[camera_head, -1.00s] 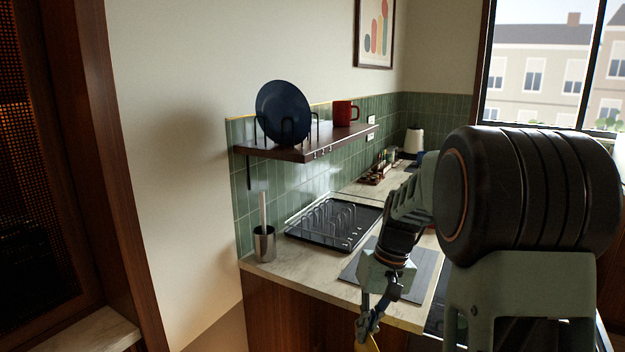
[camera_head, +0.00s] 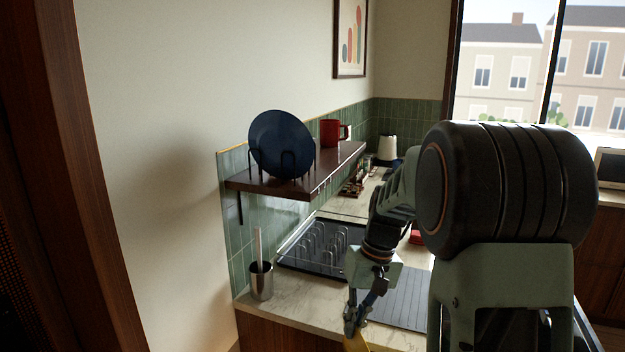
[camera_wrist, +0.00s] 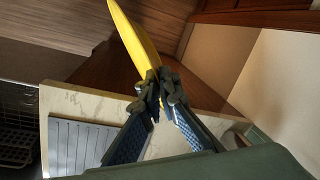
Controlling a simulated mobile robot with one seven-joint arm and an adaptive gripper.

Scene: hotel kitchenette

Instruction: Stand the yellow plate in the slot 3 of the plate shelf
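The yellow plate (camera_wrist: 138,42) is seen nearly edge-on in the wrist view. My gripper (camera_wrist: 160,88) is shut on its rim. In the head view my gripper (camera_head: 354,322) hangs at the counter's front edge, and only a bit of the yellow plate (camera_head: 356,343) shows at the bottom of the picture. The plate shelf (camera_head: 283,180) is a dark wall shelf with wire dividers on top. A dark blue plate (camera_head: 281,143) stands in its dividers. The slot numbers are not readable, so I cannot tell which slot is slot 3.
A red mug (camera_head: 330,132) stands on the shelf behind the blue plate. Below are a black dish rack (camera_head: 318,262) with wire prongs, a metal utensil holder (camera_head: 261,281) and a grey ribbed mat (camera_head: 401,302) on the counter. A white kettle (camera_head: 387,147) stands farther back.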

